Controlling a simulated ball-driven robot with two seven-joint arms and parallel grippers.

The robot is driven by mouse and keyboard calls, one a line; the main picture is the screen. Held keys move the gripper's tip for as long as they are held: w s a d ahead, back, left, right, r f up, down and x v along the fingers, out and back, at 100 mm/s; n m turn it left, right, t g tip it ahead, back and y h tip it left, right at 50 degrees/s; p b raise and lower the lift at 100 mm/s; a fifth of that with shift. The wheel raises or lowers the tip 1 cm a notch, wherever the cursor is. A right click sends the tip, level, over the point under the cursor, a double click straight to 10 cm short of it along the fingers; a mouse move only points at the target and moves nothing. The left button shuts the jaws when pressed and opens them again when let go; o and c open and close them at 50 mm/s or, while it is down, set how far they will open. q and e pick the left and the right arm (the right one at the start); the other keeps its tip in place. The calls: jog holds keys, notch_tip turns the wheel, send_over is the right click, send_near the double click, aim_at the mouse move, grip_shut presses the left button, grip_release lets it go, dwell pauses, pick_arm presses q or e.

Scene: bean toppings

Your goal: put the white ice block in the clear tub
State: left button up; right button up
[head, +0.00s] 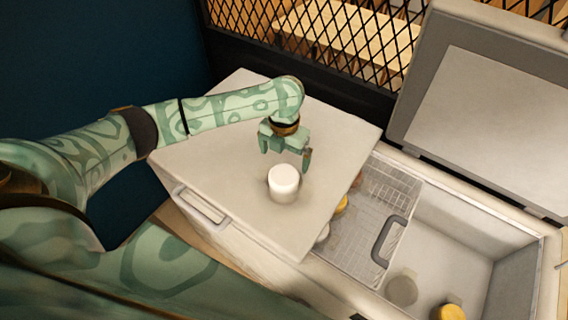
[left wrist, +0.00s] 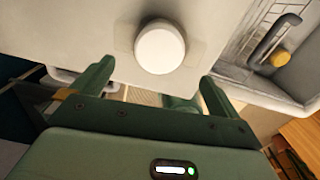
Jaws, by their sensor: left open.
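The white ice block (head: 284,180) is a short white cylinder standing upright on the closed pale lid on the left. A faint greyish see-through edge shows around its lower part. It may be the clear tub or only shadow; I cannot tell. In the left wrist view the white block (left wrist: 160,48) is a round white top with a faint outline around it. My left gripper (head: 286,154) is open and empty, just behind and above the block, its fingers apart from it. Its two fingers also show in the left wrist view (left wrist: 155,82). My right gripper is not in view.
The closed lid (head: 225,150) has free room around the block. To the right an open chest holds a wire basket (head: 390,188) with a dark handle (head: 388,240), a grey round thing (head: 401,290) and a yellow one (head: 449,312). Its raised lid (head: 480,110) stands behind.

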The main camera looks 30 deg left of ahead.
pick_arm(q)
jog(key=shift+r+p, duration=0.3)
jog(key=shift+r, duration=1.7)
